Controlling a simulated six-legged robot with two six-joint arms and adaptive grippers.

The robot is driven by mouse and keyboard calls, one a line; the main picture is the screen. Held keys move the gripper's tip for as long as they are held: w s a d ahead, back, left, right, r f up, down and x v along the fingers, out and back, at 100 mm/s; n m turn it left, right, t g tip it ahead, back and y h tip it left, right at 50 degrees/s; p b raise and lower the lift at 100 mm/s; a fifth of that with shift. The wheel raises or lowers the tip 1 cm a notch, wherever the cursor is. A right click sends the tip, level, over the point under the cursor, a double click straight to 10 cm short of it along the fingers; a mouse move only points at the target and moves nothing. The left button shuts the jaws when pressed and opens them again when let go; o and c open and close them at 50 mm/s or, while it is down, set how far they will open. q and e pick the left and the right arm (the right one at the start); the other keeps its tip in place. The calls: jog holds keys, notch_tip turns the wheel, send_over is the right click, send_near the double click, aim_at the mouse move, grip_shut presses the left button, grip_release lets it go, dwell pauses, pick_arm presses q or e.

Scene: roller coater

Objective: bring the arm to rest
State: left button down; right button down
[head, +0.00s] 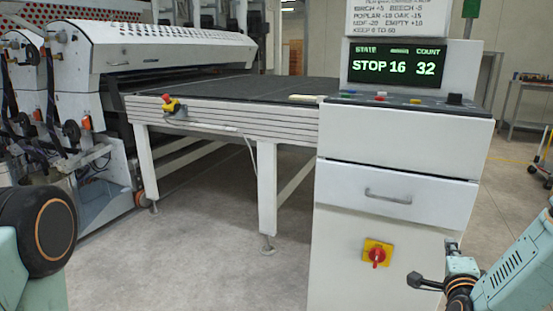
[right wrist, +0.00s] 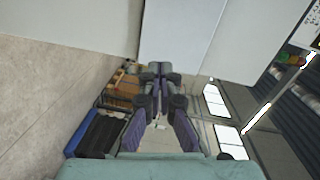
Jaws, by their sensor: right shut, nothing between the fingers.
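My right arm comes in at the lower right of the head view. Its gripper (head: 432,281) is in front of the lower right part of the white control cabinet (head: 340,220), and I cannot tell the gap between them. In the right wrist view the right gripper (right wrist: 160,68) has its fingers together, shut with nothing between them. My left arm shows only as a dark rounded joint at the lower left of the head view; its gripper is out of the picture.
The cabinet carries a screen (head: 397,64) reading STOP 16 and 32, a drawer (head: 395,192) and a red-yellow switch (head: 377,254). A conveyor table (head: 230,115) leads to the coater (head: 150,50). Floor (head: 200,240) in front is clear. A workbench (head: 525,122) stands at right.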

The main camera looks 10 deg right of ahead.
jog(key=s+a+f+n+g+y+p, duration=0.2)
jog(key=s+a+f+n+g+y, duration=0.5)
jog(key=s+a+f+n, duration=0.65)
jog(key=s+a+f+n+g+p, duration=0.1)
jog(key=s+a+n+g, duration=0.1)
jog(key=s, duration=0.5)
jog(key=s+a+f+n+g+y+p, duration=0.1)
jog(key=s+a+f+n+g, duration=0.1)
jog(key=s, duration=0.5)
jog(key=s+a+f+n+g+p, duration=0.1)
jog(key=s+a+f+n+g, duration=0.1)
jog(key=s, duration=0.5)
jog(key=a+n+g, duration=0.1)
jog(key=a+n, duration=0.1)
jog(key=a, duration=0.1)
jog(key=shift+s+a+g+y+p, duration=0.3)
jog(key=shift+a+g+y, duration=0.05)
jog(key=shift+g+y, duration=0.05)
